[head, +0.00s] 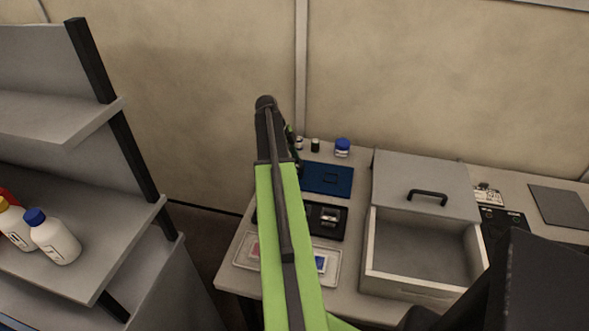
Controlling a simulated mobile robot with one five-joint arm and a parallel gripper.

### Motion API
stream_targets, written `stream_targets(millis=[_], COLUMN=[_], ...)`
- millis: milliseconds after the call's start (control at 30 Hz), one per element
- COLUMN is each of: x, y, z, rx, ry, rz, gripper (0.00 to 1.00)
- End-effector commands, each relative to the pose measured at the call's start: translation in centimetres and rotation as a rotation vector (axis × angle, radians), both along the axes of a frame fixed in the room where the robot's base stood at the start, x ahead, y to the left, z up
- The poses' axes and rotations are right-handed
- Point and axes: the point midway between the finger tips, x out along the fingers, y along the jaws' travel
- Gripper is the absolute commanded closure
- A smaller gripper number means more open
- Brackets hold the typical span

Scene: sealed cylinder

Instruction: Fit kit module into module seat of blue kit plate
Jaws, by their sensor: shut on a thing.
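The blue kit plate (343,171) lies flat on the table, right of my raised arm. A dark outlined recess, which looks like the module seat (331,181), shows on its right part. Its left end is partly covered by my arm. Small green and black parts of my far arm show beside the plate's left edge, but my gripper's fingers are hidden behind my arm links. I cannot see what they hold. I cannot make out the kit module for sure.
A black tray (336,232) with a light part and a clear tray (331,274) with coloured pieces lie nearer. An open grey box (368,258) stands right. A blue-lidded jar (342,148) and small bottles stand behind the plate. A shelf with bottles (56,238) is at left.

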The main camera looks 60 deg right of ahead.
Motion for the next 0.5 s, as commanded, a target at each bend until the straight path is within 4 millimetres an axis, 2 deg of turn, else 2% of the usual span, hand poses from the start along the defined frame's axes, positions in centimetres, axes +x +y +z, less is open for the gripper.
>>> stream_targets(millis=[33,233,433,467,500], x=[-0.02,-0.05,-0.07,-0.07,-0.07], y=[-0.01,-0.03,-0.04,-0.04,-0.05], z=[-0.66,-0.24,-0.96,-0.93,-0.81], rx=[0.000,0.000,0.000,0.000,0.000], ry=[0.000,0.000,0.000,0.000,0.000], rz=[0.000,0.000,-0.001,-0.001,-0.001], gripper=[1.00,1.00,1.00,0.54,0.48])
